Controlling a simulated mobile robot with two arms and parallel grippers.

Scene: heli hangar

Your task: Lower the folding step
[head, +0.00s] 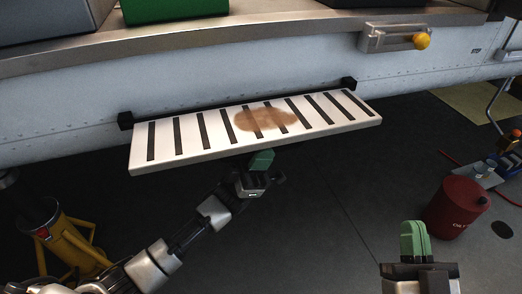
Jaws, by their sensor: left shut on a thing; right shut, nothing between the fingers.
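The folding step (217,133) is a white board with black grip strips and a brown stain. It sticks out from the pale helicopter side, held by black brackets at both ends of its rear edge. I cannot tell its exact tilt. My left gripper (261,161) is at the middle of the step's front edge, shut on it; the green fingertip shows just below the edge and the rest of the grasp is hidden. My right gripper (414,240) is at the lower right, apart from the step, its green fingers shut and empty.
A latch with an orange-yellow knob (422,41) is on the panel above right. A red drum (457,207) stands at the right, near a small stand with items (482,174). A yellow stand (70,245) is lower left. Dark floor below the step is clear.

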